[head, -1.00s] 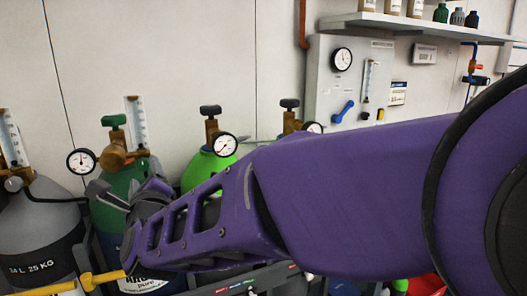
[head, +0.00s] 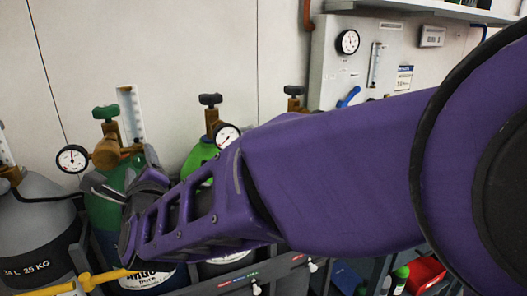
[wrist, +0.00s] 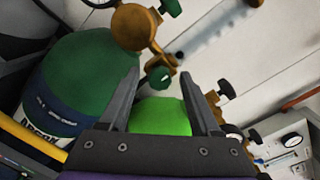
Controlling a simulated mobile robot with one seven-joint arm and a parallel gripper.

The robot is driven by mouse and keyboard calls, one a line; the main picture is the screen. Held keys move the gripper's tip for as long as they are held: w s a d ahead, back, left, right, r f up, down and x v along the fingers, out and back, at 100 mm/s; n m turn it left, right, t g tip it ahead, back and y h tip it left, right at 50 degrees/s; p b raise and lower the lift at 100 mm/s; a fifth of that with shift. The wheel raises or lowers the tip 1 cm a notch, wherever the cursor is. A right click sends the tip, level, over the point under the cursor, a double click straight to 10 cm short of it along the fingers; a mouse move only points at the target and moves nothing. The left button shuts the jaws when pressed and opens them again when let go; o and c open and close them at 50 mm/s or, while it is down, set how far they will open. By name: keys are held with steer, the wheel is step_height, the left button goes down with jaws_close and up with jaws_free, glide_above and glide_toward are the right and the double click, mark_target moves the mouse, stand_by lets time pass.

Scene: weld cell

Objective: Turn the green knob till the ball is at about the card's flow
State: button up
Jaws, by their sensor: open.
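In the wrist view a small green knob (wrist: 158,77) sits below a brass regulator (wrist: 135,28), between the fingertips of my open gripper (wrist: 161,74). I cannot tell how deep the knob is between them. A dark green knob (wrist: 170,6) is at the top edge; it tops the green cylinder's valve in the head view (head: 105,112). The clear flow tube (wrist: 213,33) slants beside the regulator and stands upright in the head view (head: 130,108). I cannot make out its ball. In the head view my gripper (head: 110,190) is at the green cylinder (head: 103,212), its fingers partly hidden.
A grey cylinder (head: 38,235) stands left and a bright green one (head: 200,158) right, partly behind my arm. A round gauge (head: 72,159) hangs beside the regulator. A wall panel (head: 335,60) carries a gauge, a tube and a white card (head: 404,77), unreadable here. A yellow bar (head: 105,277) is low in front.

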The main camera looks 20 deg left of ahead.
jaws_close()
steer(key=shift+f+n+b, duration=0.1)
steer(key=shift+n+b, duration=0.2)
steer(key=shift+b, duration=0.1)
